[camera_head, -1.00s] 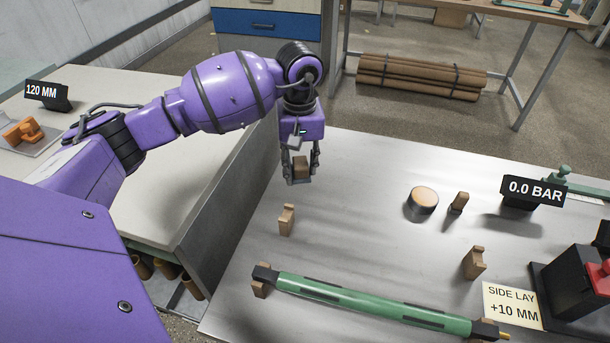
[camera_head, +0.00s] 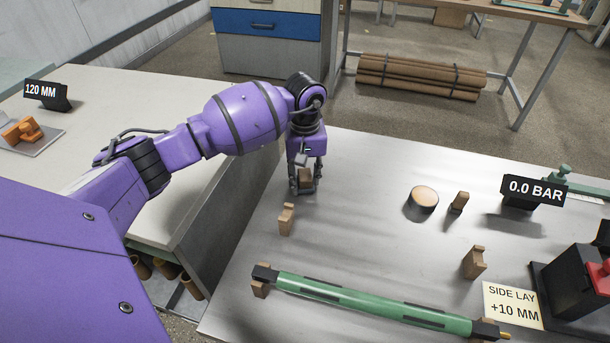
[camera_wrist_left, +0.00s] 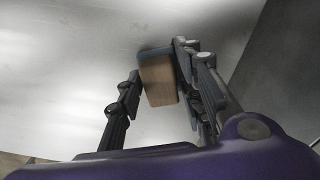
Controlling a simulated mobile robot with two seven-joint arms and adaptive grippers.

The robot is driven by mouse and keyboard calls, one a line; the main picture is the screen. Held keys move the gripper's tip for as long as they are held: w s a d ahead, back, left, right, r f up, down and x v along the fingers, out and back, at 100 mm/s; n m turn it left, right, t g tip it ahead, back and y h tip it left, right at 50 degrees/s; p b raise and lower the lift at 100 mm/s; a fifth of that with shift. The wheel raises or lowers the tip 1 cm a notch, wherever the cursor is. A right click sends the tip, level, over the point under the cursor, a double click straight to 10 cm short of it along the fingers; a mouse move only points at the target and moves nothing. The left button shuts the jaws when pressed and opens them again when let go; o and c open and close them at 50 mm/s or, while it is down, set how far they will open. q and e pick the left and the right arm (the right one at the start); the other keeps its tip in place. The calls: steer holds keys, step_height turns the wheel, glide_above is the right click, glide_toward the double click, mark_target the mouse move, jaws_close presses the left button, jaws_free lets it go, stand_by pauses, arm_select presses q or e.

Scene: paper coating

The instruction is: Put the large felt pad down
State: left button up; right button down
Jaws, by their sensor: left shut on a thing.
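My left gripper (camera_head: 304,188) points down over the far left part of the metal table and is shut on a small brown block with a blue-grey edge, which I take to be the large felt pad (camera_head: 306,178). In the left wrist view the pad (camera_wrist_left: 160,82) sits between the fingers of the gripper (camera_wrist_left: 162,95), close against the right-hand finger. The pad is low over the tabletop; I cannot tell whether it touches it. My right gripper is out of view.
A wooden rest (camera_head: 286,219) stands just in front of the gripper. A green roller (camera_head: 370,304) lies across the front on wooden rests. A round tan-topped puck (camera_head: 423,198) and another wooden rest (camera_head: 459,203) stand to the right. The table (camera_head: 370,240) is clear between them.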

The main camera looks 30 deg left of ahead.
mark_target(305, 174)
arm_select(q)
steer(key=o, duration=1)
steer(key=shift+r, duration=0.4)
step_height(305, 174, up, 12)
steer(key=shift+f, duration=0.2)
